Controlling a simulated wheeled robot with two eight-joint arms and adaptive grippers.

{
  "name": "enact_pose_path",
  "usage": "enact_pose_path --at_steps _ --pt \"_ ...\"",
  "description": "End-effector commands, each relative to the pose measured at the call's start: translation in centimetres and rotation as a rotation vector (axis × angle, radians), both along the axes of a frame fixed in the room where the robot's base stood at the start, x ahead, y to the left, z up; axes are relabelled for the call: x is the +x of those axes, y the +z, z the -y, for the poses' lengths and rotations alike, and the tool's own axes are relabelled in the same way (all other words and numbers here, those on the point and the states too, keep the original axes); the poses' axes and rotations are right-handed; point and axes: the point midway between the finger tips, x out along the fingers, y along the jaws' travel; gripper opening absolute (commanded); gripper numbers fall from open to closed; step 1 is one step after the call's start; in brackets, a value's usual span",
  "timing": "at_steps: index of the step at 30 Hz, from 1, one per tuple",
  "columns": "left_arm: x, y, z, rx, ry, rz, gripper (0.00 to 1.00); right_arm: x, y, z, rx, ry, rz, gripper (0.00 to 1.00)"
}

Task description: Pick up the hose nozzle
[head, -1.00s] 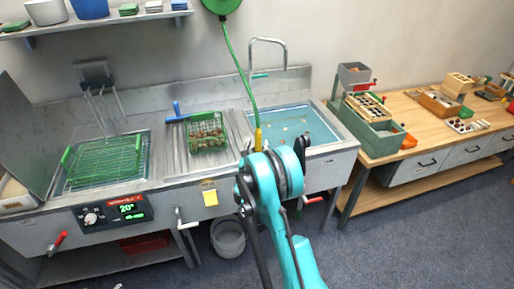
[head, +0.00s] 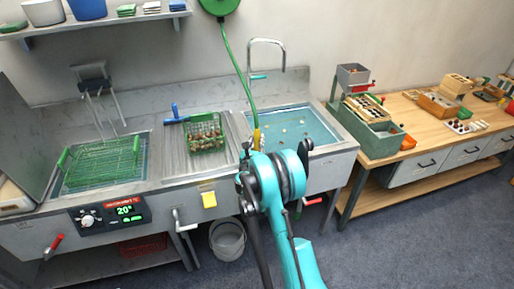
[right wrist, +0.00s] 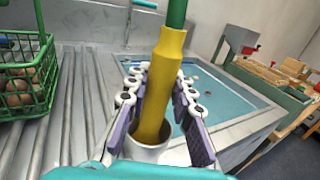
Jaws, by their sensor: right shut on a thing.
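The hose nozzle is yellow, on the end of a green hose (head: 232,68). It shows in the right wrist view (right wrist: 163,85) and small in the head view (head: 257,138). My right gripper (right wrist: 160,73) is shut on the nozzle, with purple-backed fingers and white rollers on both sides of it. The nozzle stands nearly upright, its lower end inside a pale round cup (right wrist: 149,152). In the head view my teal right arm hides most of the right gripper. My left gripper is not in view.
A blue-bottomed sink (head: 300,128) with a few chestnuts lies right of the nozzle, under a tall tap (head: 283,55). A green basket of chestnuts (head: 207,143) stands on the ribbed drainboard (head: 180,160) to the left. A wooden workbench (head: 410,115) is farther right.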

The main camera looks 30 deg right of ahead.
Motion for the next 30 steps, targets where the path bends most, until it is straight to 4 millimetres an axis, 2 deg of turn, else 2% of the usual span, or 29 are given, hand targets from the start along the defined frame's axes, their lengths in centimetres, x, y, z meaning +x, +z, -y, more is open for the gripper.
enact_pose_path --at_steps 4,7,15,19,24,30 --pt "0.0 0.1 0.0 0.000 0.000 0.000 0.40 0.0 0.3 0.0 0.000 0.000 0.000 0.00" --pt "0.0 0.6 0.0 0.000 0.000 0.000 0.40 0.0 1.5 0.0 0.000 0.000 0.000 0.00" --pt "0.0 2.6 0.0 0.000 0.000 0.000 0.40 0.0 7.2 0.0 0.000 0.000 0.000 0.00" --pt "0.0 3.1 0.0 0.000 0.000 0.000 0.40 0.0 9.0 0.0 0.000 0.000 0.000 0.00" --pt "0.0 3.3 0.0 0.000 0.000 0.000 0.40 0.0 10.0 0.0 0.000 0.000 0.000 0.00" --pt "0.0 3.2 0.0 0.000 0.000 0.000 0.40 0.0 10.0 0.0 0.000 0.000 0.000 0.00"
